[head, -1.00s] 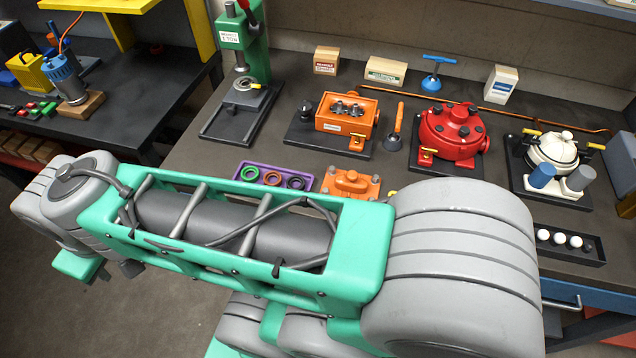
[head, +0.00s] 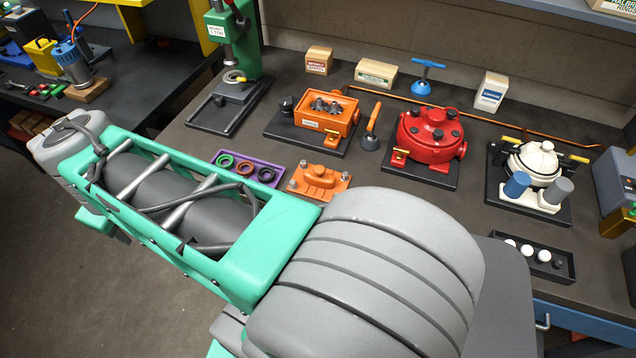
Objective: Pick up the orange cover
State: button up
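The orange cover (head: 319,181) lies flat on the dark bench top, near the front edge, with metal bolts or posts at its corners. My green and grey arm passes in front of the bench, and its large grey joint stands close below and right of the cover. The cover now shows almost whole. Behind it is an orange open-topped housing (head: 326,121) with dark and metal parts inside, on a black base. My gripper is not in the picture; the arm runs off to the left.
A purple tray (head: 270,178) with several rings lies left of the cover. A red motor (head: 430,137), a white motor (head: 537,163) and a black tray (head: 568,268) of white balls stand to the right. A plunger-like tool (head: 370,134) stands behind the cover. A green press (head: 232,40) stands back left.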

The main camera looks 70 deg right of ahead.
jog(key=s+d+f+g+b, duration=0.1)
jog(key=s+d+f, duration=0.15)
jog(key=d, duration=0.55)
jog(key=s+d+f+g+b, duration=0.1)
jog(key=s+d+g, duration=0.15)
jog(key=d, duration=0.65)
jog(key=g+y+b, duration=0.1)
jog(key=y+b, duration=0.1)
send_over(319, 167)
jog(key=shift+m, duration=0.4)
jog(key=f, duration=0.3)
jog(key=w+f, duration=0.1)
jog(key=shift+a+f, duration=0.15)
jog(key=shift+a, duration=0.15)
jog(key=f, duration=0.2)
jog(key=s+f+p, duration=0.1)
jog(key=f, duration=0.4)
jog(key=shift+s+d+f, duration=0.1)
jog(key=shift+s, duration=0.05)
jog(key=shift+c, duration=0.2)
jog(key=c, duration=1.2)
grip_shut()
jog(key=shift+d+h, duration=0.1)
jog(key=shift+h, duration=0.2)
